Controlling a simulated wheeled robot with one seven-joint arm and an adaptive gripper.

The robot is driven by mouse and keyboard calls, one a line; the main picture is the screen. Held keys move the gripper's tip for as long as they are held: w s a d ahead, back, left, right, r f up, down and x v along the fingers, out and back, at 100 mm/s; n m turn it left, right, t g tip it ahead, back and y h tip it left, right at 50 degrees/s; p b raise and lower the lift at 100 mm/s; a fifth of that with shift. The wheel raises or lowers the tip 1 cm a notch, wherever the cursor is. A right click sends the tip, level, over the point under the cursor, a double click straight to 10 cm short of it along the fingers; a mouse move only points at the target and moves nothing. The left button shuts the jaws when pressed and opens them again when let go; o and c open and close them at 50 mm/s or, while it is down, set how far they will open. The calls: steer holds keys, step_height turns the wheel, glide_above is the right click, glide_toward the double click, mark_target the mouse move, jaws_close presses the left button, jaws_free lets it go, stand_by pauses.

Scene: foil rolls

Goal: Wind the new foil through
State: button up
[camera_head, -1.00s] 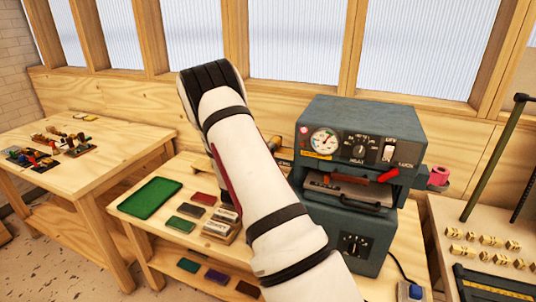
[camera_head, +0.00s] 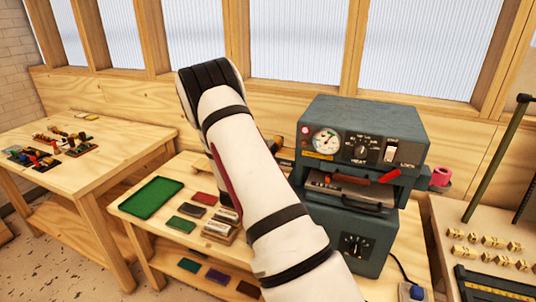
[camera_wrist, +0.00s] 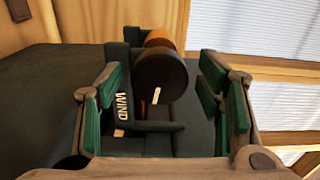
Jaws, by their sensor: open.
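The grey foil machine (camera_head: 362,135) stands on the bench, with a gauge, dials and a red lever on it. In the wrist view a dark round knob (camera_wrist: 160,85) with a white mark sticks out from the machine's side, beside the word WIND (camera_wrist: 122,106). An orange-brown roll end (camera_wrist: 159,38) shows behind the knob. My gripper (camera_wrist: 160,68) is open, its green-padded fingers on either side of the knob with gaps showing. In the head view my arm hides most of the gripper and the knob.
A pink roll (camera_head: 440,176) sits at the machine's right side. A green tray (camera_head: 152,203) and several coloured blocks lie on the bench left of my arm. Another table (camera_head: 110,145) with small parts stands at far left. A wooden wall is close behind the machine.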

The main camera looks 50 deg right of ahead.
steer(key=v, duration=1)
steer(key=shift+a, duration=0.4)
steer(key=shift+s, duration=0.1)
